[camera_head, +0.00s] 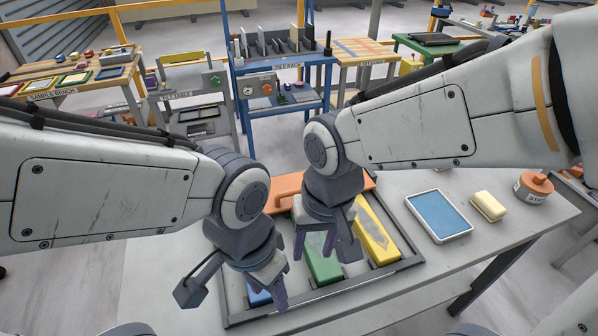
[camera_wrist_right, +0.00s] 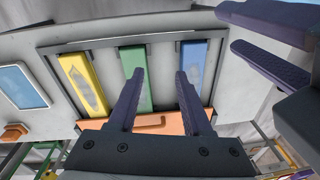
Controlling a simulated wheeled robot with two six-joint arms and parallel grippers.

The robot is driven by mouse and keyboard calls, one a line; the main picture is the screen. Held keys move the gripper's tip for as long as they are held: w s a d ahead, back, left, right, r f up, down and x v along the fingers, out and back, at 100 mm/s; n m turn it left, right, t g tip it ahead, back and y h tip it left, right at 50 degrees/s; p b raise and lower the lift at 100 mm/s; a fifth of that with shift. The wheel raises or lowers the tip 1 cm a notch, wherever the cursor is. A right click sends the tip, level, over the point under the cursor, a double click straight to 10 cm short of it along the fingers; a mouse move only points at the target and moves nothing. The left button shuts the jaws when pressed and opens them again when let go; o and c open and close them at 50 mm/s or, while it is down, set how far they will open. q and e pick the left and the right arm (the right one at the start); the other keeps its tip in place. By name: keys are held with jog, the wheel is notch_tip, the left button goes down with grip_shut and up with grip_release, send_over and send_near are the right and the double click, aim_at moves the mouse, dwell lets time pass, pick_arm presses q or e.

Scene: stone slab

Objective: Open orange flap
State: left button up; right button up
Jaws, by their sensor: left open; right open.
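The orange flap (camera_head: 288,187) lies across the far end of a dark-framed tray (camera_head: 338,288) on the stone slab. It is partly hidden behind my right gripper. In the right wrist view the orange flap (camera_wrist_right: 168,124) shows between and behind the finger bases, with a raised orange strip on it. My right gripper (camera_head: 324,246) is open and empty, pointing down above the tray near the green bar; I cannot tell its exact height. My left gripper (camera_head: 237,293) is open and empty over the tray's left side; its fingers (camera_wrist_right: 262,45) also show in the right wrist view.
The tray holds a blue bar (camera_head: 259,298), a green bar (camera_head: 325,268) and a yellow bar (camera_head: 378,238). To the right lie a blue-topped white tray (camera_head: 438,215), a yellow block (camera_head: 488,206) and an orange-topped round container (camera_head: 533,187). The two grippers are close together.

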jog(key=w+a+r+m+p, duration=0.2)
jog(key=w+m, duration=0.5)
jog(key=w, duration=0.3)
jog(key=m+t+p, duration=0.1)
jog(key=m+p, duration=0.1)
jog(key=m, duration=0.7)
send_near(301, 191)
jog(key=f, duration=0.2)
jog(key=w+f+p, duration=0.1)
jog(key=f, duration=0.2)
jog(key=f+p, duration=0.1)
jog(key=f, duration=0.2)
jog(key=shift+w+a, duration=0.2)
jog(key=shift+a, duration=0.2)
grip_shut()
